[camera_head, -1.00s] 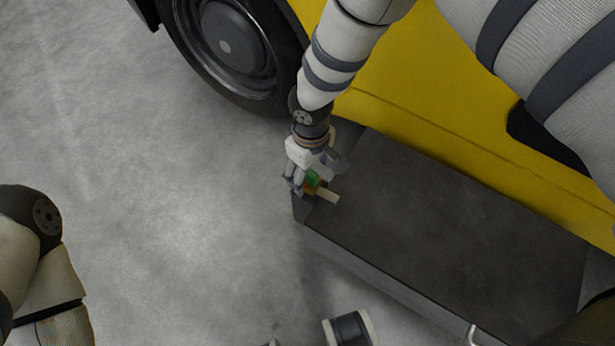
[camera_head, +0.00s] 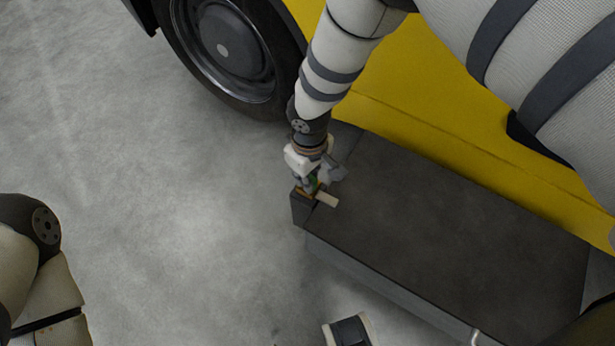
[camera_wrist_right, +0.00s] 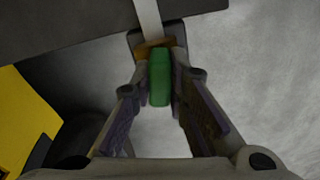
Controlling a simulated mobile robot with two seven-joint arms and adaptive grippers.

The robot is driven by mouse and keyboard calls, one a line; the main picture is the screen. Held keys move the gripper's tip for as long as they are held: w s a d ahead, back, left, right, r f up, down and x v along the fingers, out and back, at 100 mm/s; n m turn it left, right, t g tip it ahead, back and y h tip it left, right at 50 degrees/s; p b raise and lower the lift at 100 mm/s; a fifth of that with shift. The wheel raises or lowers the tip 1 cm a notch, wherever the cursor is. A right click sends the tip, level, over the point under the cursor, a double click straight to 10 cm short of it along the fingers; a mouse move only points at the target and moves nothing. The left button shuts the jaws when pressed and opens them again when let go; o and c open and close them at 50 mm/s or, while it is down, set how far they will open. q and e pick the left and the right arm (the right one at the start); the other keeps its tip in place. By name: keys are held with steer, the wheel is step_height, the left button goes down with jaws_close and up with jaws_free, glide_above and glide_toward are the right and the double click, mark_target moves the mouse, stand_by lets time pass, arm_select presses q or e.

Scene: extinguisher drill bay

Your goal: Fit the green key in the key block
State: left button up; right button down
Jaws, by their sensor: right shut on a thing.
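My right gripper (camera_head: 313,183) is shut on the green key (camera_head: 315,182) at the left end of the dark bench. The right wrist view shows the key's green grip (camera_wrist_right: 159,77) pinched between both fingertips. The small dark key block (camera_head: 301,209) is at the bench's left corner, right below the gripper; it also shows in the right wrist view (camera_wrist_right: 134,40). An orange-brown piece (camera_wrist_right: 154,48) lies between the green grip and the block; I cannot tell which it belongs to. How far the key is in is hidden. My left gripper is out of view.
The dark bench top (camera_head: 450,230) is bare to the right. A pale strip (camera_head: 327,199) sticks out beside the key block. A yellow vehicle body (camera_head: 420,120) with a black wheel (camera_head: 222,48) stands behind. The grey floor (camera_head: 170,200) is open on the left.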

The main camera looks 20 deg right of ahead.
arm_select(q)
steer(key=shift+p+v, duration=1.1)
steer(key=shift+p, duration=0.1)
arm_select(e)
steer(key=shift+r, duration=1.55)
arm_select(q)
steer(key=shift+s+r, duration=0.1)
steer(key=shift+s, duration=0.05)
arm_select(e)
steer(key=shift+r+p, duration=1.55)
steer(key=shift+r, duration=0.5)
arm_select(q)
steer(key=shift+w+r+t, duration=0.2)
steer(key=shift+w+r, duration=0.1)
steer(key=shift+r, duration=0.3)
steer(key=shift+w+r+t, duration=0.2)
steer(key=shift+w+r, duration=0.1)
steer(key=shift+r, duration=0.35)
arm_select(e)
steer(key=shift+f, duration=0.1)
